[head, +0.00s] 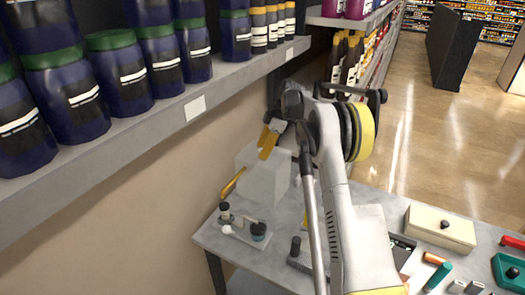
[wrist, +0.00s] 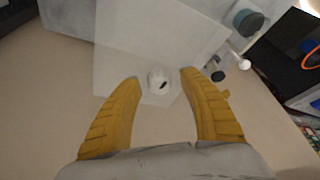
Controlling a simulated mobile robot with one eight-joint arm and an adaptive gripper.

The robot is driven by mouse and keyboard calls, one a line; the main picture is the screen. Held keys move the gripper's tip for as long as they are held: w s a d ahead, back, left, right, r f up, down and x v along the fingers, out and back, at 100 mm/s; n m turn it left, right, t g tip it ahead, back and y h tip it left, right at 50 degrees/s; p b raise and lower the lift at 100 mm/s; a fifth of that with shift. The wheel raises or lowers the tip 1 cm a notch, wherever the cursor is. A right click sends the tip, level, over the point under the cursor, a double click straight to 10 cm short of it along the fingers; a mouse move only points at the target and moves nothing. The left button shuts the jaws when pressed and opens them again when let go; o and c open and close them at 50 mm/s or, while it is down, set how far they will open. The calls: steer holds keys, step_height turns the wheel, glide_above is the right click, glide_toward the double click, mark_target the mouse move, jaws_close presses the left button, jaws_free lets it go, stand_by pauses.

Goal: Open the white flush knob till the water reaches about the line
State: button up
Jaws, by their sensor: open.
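The white knob (wrist: 158,80) shows in the wrist view as a small round piece with a dark mark, on or against the side of a pale translucent tank (wrist: 125,40). My gripper (wrist: 161,75) is open, with one yellow finger on each side of the knob in the picture. I cannot tell whether either finger touches it. In the head view, the tank (head: 262,180) stands on the grey table by the wall, and my gripper (head: 268,140) is at its upper part. The knob is hidden in the head view. No water level or line can be made out.
A small fixture with dark knobs (head: 245,229) stands in front of the tank. A cream box (head: 440,228) and several tools lie on the table's right. A shelf of jars (head: 195,107) runs along the left.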

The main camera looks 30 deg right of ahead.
steer(key=v, duration=1.2)
stand_by(5.7)
steer(key=f+m+t+b, duration=0.1)
steer(key=f+t, duration=0.1)
steer(key=f+m+t+b, duration=0.1)
steer(key=f+m+t, duration=0.1)
steer(key=f+m+t+y+b, duration=0.1)
steer(key=f+t, duration=0.1)
steer(key=shift+s+a+f+m, duration=0.25)
steer(key=shift+a+f+m, duration=0.05)
steer(key=shift+f+m, duration=0.1)
steer(key=s+m+t+h+b, duration=0.1)
steer(key=s+m+t+b, duration=0.1)
steer(key=s+m+t, duration=0.4)
steer(key=shift+g, duration=0.3)
steer(key=x, duration=0.3)
steer(key=b+x, duration=0.1)
steer(key=x, duration=0.2)
steer(key=a+x, duration=0.1)
steer(key=x, duration=0.3)
steer(key=shift+s+f+b, duration=0.3)
steer(key=shift+f+b, duration=0.05)
steer(key=shift+b, duration=0.05)
